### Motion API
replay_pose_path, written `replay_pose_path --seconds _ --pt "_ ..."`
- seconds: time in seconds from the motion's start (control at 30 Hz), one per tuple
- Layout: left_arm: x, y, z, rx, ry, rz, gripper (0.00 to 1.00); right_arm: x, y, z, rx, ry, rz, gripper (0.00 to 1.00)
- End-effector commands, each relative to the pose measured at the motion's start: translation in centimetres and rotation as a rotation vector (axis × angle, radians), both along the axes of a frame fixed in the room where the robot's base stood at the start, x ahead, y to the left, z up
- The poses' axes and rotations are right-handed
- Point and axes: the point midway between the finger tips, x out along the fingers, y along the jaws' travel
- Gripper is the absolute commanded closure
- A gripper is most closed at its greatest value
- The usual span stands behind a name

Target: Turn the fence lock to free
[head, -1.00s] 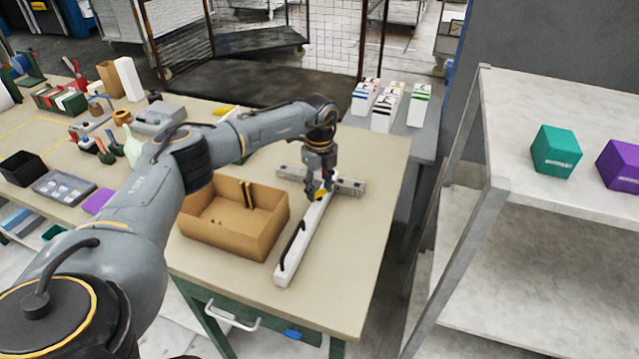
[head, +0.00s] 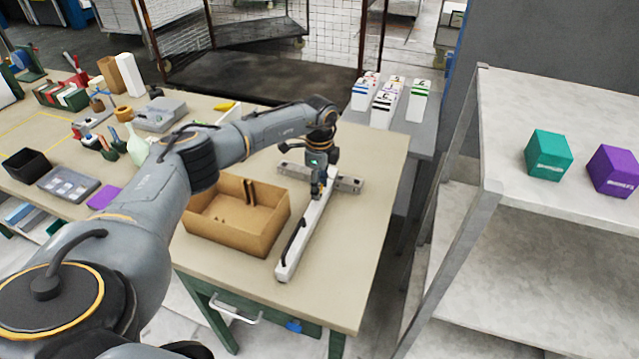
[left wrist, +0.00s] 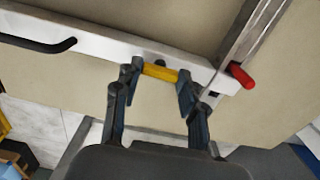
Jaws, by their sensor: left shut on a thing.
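The fence (head: 305,236) is a long white bar with a black handle (head: 293,240), lying on the bench across a grey slotted rail (head: 347,184). In the left wrist view the white bar (left wrist: 100,40) carries a yellow lock lever (left wrist: 160,72), and a red knob (left wrist: 241,75) sticks out near the rail. My left gripper (head: 318,190) points down at the far part of the fence. In the left wrist view its fingers (left wrist: 158,76) are shut on the yellow lever, one at each end. In the head view the gripper hides the lever. My right gripper is not in view.
An open cardboard box (head: 237,222) stands just left of the fence. White boxes (head: 385,105) stand on a grey table behind. A shelf at right holds a teal box (head: 549,155) and a purple box (head: 613,172). The bench right of the fence is clear.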

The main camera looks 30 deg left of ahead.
Motion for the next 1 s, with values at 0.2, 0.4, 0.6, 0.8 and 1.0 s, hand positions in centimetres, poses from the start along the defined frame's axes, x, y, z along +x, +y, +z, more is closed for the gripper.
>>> replay_pose_path --seconds 0.2,0.4,0.6,0.8,1.0 --pt "0.1 0.1 0.0 0.0 -0.002 0.007 0.9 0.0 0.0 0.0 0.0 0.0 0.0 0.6" --pt "0.0 0.1 0.0 0.0 -0.002 0.007 0.53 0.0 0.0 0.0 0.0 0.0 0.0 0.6" --pt "0.0 0.0 0.0 0.0 -0.001 0.005 0.36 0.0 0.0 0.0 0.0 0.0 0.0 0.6" --pt "0.0 0.0 0.1 -0.001 -0.001 0.004 0.36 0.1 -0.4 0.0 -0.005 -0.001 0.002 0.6" --pt "0.1 0.0 2.2 -0.001 -0.003 0.003 0.36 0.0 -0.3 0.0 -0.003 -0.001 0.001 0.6"
